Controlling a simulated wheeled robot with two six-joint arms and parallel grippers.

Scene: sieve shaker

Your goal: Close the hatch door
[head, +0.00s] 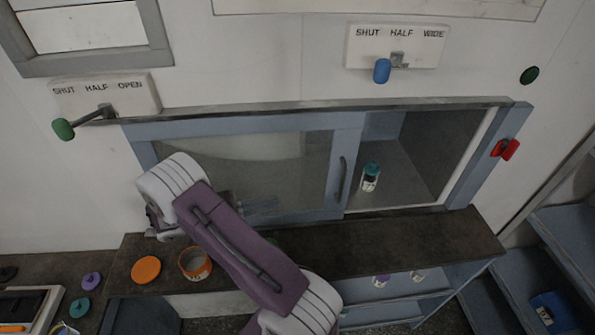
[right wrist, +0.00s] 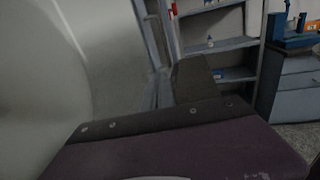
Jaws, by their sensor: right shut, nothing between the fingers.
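The hatch door (head: 240,160) is a glass sliding panel in a blue-grey frame. It covers the left and middle of the hatch, and the right part of the opening (head: 405,155) stands open. Its dark upright handle (head: 341,180) is on the door's right edge. My right arm reaches up from the bottom across the lower door. My right gripper (head: 265,206) is shut and empty, low in front of the glass and left of the handle, apart from it. Much of the gripper is hidden by my arm. My left gripper is out of view.
A jar with a teal lid (head: 370,177) stands inside the opening. A dark ledge (head: 420,240) runs below the hatch. An orange cup (head: 195,263) and orange disc (head: 146,269) lie at left. Lever panels (head: 395,46) are above. A red knob (head: 505,149) is at right.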

